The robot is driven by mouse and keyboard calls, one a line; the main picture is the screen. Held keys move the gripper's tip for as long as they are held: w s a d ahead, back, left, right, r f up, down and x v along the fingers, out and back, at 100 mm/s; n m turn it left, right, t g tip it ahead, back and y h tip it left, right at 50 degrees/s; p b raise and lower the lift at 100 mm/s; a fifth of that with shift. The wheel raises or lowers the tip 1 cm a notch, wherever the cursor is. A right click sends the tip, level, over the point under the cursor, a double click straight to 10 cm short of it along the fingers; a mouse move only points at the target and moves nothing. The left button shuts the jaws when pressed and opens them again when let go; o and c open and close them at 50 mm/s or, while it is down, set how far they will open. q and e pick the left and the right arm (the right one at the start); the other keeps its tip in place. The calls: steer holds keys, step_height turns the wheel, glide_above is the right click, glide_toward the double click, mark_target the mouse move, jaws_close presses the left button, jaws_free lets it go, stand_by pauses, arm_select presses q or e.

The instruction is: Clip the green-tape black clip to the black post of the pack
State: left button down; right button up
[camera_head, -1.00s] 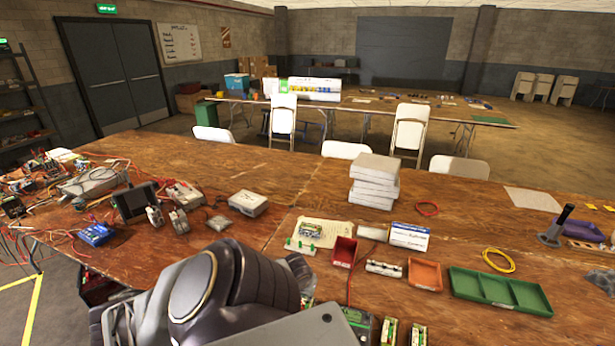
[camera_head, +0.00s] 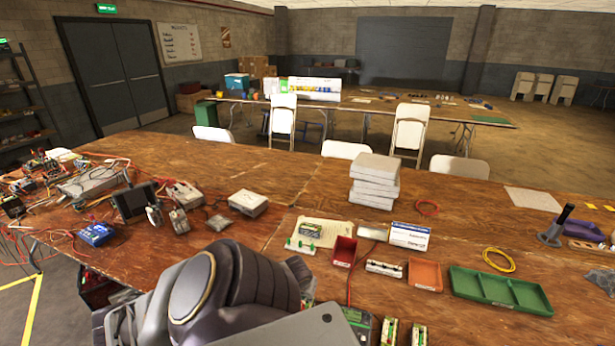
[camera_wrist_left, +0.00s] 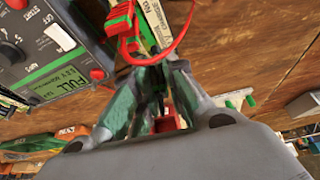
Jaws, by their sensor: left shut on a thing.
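My left gripper (camera_wrist_left: 155,72) is shut in the left wrist view. A small dark thing shows between its fingertips, probably the black clip; its green tape cannot be made out. The fingertips are at the near end of a pack (camera_wrist_left: 158,22) with a pale printed label. A red clip (camera_wrist_left: 119,22) with green on it and a red wire lie just beside that end. The black post is hidden, so contact cannot be told. In the head view my left arm covers the gripper and this pack. My right gripper is not in view.
A charger (camera_wrist_left: 60,50) with a lit green screen stands close to the left of the gripper; its edge also shows in the head view (camera_head: 359,320). Two other packs (camera_head: 389,331) stand right of it. A red bin (camera_head: 344,251), orange bin (camera_head: 425,274) and green tray (camera_head: 498,291) lie beyond.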

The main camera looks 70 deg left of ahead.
arm_select(q)
steer(key=shift+p, duration=0.7)
stand_by(0.6)
steer(key=shift+f, duration=0.15)
stand_by(1.5)
steer(key=c, duration=1.4)
jaws_free()
steer(key=shift+o, duration=0.3)
steer(key=shift+o, duration=0.9)
steer(key=shift+r, duration=3.75)
